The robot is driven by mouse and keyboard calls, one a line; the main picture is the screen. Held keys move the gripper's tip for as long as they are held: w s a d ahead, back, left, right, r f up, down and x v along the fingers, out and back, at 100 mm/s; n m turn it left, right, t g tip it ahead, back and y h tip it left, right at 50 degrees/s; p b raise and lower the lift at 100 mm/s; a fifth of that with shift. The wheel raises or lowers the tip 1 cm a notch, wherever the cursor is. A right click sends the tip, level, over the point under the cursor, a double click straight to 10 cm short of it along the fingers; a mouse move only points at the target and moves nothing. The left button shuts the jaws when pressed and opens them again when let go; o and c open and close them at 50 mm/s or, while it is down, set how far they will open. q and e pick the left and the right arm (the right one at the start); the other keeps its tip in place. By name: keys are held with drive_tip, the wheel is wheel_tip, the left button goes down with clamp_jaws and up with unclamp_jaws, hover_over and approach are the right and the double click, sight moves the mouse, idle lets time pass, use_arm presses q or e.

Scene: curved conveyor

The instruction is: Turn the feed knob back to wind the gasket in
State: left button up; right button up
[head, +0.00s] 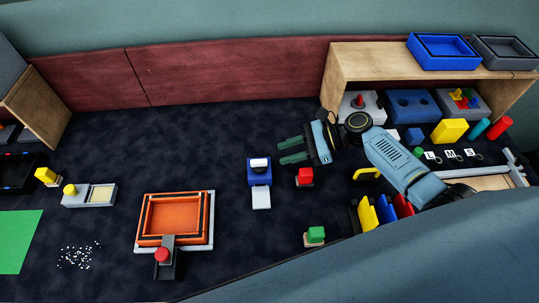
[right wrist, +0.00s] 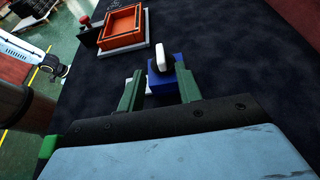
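A blue box (head: 260,178) with a white rounded knob (head: 259,163) on top stands in the middle of the dark table. A flat white piece (head: 261,199) extends from its front; I cannot tell whether this is the gasket. My right gripper (head: 281,152) is open and empty, its two green fingers apart, pointing left just beyond the box and to its right. In the right wrist view, the blue box (right wrist: 157,84) and the upright white knob (right wrist: 161,58) appear between and ahead of the fingers. The white piece is mostly hidden there. My left gripper is out of view.
A red-topped block (head: 305,176) stands right of the blue box, and a green-topped block (head: 315,235) nearer the front. An orange tray (head: 174,214) with a red button (head: 162,255) is at left. A wooden shelf (head: 336,75) stands back right.

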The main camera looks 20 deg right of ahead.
drive_tip(key=shift+v, duration=2.2)
drive_tip(key=shift+r, duration=0.1)
